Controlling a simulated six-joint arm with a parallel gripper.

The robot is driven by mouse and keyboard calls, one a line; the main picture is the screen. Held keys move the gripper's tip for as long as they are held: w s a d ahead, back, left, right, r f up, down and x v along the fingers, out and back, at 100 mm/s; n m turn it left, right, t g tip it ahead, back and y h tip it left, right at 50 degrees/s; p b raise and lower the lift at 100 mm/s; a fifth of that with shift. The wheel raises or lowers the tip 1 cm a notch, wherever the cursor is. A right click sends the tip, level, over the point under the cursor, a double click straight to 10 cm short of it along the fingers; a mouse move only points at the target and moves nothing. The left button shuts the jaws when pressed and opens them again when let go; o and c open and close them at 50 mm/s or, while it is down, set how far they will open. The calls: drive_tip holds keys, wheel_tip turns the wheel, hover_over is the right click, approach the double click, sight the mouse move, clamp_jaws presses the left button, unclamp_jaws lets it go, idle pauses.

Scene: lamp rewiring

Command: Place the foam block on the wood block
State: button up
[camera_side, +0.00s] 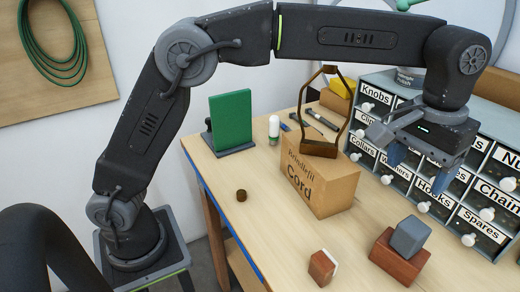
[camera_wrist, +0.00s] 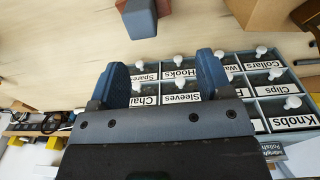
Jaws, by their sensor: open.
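A grey-blue block (camera_side: 410,237), which I take for the foam block, rests on top of a reddish-brown wood block (camera_side: 396,262) at the front right of the table. It sits turned at an angle to the wood block. In the wrist view the grey block (camera_wrist: 140,20) shows at the top, with part of the wood block (camera_wrist: 163,7) beside it. My gripper (camera_side: 420,163) is open and empty, raised in front of the drawer cabinet and apart from both blocks. Its blue fingers (camera_wrist: 161,72) show spread in the wrist view.
A labelled drawer cabinet (camera_side: 465,200) stands along the right. A cardboard box (camera_side: 325,190) carries a lamp frame (camera_side: 320,148). A smaller brown and white block (camera_side: 321,267) lies left of the wood block. A green panel (camera_side: 231,120) stands at the back left. The front-left tabletop is mostly clear.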

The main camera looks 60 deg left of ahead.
drive_tip(key=s+a+r+t, duration=0.1)
drive_tip(key=s+a+r, duration=0.1)
drive_tip(key=s+a, duration=0.45)
drive_tip(key=s+a+r+t, duration=0.2)
drive_tip(key=s+a, duration=0.2)
drive_tip(key=a, duration=0.6)
drive_tip(key=s+a+f+t, duration=0.2)
drive_tip(key=s+a+f, duration=0.5)
drive_tip(key=s, duration=0.4)
drive_tip(key=shift+s+f, duration=0.25)
drive_tip(key=shift+f, duration=0.15)
